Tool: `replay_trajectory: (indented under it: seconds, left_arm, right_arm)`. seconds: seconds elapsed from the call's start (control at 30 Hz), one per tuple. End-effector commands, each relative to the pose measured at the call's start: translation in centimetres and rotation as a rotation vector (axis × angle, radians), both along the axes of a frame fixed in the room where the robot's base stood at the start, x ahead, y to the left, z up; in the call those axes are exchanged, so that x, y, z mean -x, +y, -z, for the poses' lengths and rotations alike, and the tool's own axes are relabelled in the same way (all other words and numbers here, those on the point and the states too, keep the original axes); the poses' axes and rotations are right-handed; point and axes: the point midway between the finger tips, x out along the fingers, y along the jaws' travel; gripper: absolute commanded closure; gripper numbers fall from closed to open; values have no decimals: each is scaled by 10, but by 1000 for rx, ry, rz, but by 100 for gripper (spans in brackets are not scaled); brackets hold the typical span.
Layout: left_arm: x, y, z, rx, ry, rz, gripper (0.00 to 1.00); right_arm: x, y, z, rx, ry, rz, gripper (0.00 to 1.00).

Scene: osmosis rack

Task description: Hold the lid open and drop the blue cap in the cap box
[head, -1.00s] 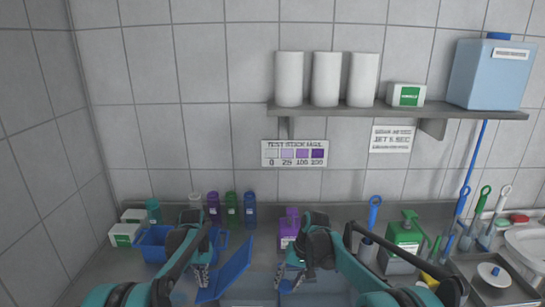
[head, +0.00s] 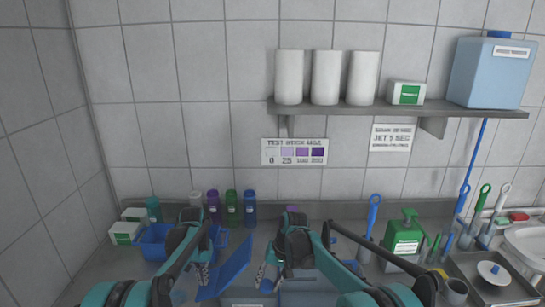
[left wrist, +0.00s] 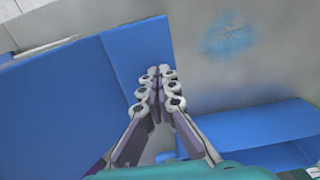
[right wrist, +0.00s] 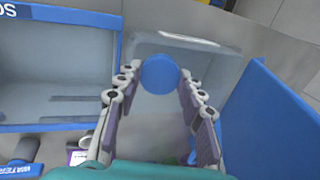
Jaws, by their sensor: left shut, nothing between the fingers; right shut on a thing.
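The blue lid (head: 236,264) stands tilted up between my two grippers in the head view. My left gripper (head: 203,278) is shut and empty on the lid's left side. In the left wrist view its tips (left wrist: 157,75) are close against a blue panel (left wrist: 60,110); contact is unclear. My right gripper (head: 265,280) is to the right of the lid. In the right wrist view its fingers (right wrist: 158,75) are shut on the round blue cap (right wrist: 160,74). The cap is over a translucent box (right wrist: 205,60), seemingly the cap box, with the blue lid (right wrist: 262,115) at right.
A blue bin (head: 153,250) stands left of my left gripper. Several bottles (head: 231,208) line the wall behind. Another blue-rimmed box (right wrist: 55,75) is beside the cap box in the right wrist view. A green bottle (head: 403,238) and tray (head: 485,285) are at right.

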Motion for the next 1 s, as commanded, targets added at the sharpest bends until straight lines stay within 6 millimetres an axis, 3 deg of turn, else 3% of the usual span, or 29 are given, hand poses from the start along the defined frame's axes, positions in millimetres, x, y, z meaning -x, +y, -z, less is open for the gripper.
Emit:
replay_trajectory:
  seconds: [0.4,0.5,0.53,1.0]
  left_arm:
    - [0,0,0,0,0,0,100]
    - [0,0,0,0,0,0,100]
    - [0,0,0,0,0,0,100]
    - [0,0,0,0,0,0,100]
  right_arm:
    - [0,1,0,0,0,0,70]
    - [0,1,0,0,0,0,41]
    - [0,1,0,0,0,0,38]
    - [0,1,0,0,0,0,38]
